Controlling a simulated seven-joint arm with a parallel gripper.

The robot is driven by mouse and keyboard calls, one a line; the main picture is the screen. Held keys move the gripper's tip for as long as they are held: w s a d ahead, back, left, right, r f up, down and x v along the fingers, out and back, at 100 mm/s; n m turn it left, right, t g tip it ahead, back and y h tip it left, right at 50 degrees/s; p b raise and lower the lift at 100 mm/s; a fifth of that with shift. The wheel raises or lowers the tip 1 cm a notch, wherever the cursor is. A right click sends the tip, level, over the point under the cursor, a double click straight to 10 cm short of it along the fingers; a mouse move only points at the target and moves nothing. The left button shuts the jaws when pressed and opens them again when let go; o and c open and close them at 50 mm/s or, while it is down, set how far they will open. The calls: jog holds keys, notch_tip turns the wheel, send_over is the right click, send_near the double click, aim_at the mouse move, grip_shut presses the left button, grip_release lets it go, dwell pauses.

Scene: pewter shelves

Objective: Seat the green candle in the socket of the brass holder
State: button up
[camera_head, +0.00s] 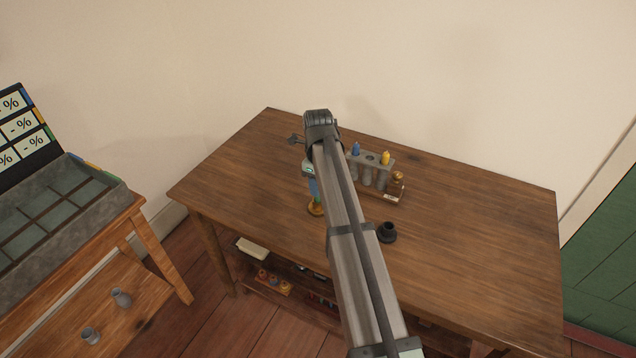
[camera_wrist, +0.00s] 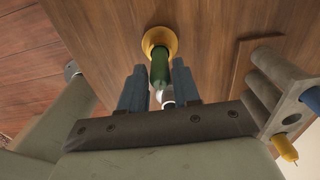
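The green candle (camera_wrist: 160,68) lies between the two fingers of my gripper (camera_wrist: 159,68) in the wrist view. Narrow gaps seem to show on both sides, so the fingers look slightly open around it. The candle's far end lines up with the brass holder (camera_wrist: 174,40) and appears to stand in or at its socket; the exact seating is hidden. In the head view the brass holder (camera_head: 316,210) stands on the table, left of my forearm, with my gripper (camera_head: 313,188) just above it. The candle is hard to make out there.
A grey rack (camera_head: 368,177) with a blue and a yellow candle stands right of my arm; it also shows in the wrist view (camera_wrist: 262,95). The table's right side is clear.

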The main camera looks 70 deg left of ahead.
jog(key=shift+o, duration=1.2)
jog(key=shift+r, duration=0.1)
notch_tip(320, 180, up, 12)
